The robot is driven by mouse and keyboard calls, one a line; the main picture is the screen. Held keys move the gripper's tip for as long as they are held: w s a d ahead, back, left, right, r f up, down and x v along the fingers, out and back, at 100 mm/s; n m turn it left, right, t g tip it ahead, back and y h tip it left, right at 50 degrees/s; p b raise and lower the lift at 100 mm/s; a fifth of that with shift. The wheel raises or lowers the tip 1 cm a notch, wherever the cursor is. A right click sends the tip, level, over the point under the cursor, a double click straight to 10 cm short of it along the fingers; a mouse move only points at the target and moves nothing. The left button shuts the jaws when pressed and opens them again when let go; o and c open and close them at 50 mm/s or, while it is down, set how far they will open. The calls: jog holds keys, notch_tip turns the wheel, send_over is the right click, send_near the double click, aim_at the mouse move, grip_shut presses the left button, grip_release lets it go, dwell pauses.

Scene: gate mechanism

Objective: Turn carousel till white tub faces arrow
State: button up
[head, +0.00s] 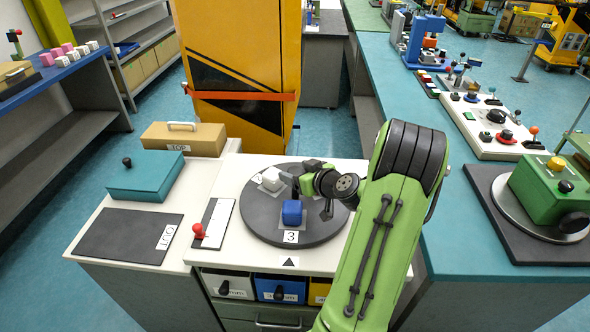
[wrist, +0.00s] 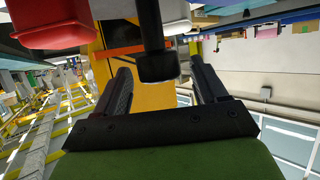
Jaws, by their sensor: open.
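The carousel (head: 262,222) is a dark grey disc on the white worktop. A black arrow (head: 291,262) is marked on the worktop in front of it. A blue tub (head: 292,211) stands at the disc's front, beside the label 3 and lined up with the arrow. The white tub (head: 271,179) is at the back left of the disc. My gripper (head: 300,182) is open over the back of the disc and hides part of it. In the wrist view a black knobbed post (wrist: 156,62) shows between the open fingers; contact cannot be told.
A red-knobbed lever (head: 199,231) stands left of the disc. A teal box (head: 146,177), a dark pad (head: 125,235) and a tan case (head: 184,138) are farther left. Drawers with black knobs (head: 278,293) are below. A yellow cabinet (head: 240,60) stands behind.

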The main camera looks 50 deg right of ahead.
jog(key=shift+w+d+f, duration=0.1)
jog(key=shift+w+f, duration=0.15)
jog(key=shift+w, duration=0.35)
grip_shut()
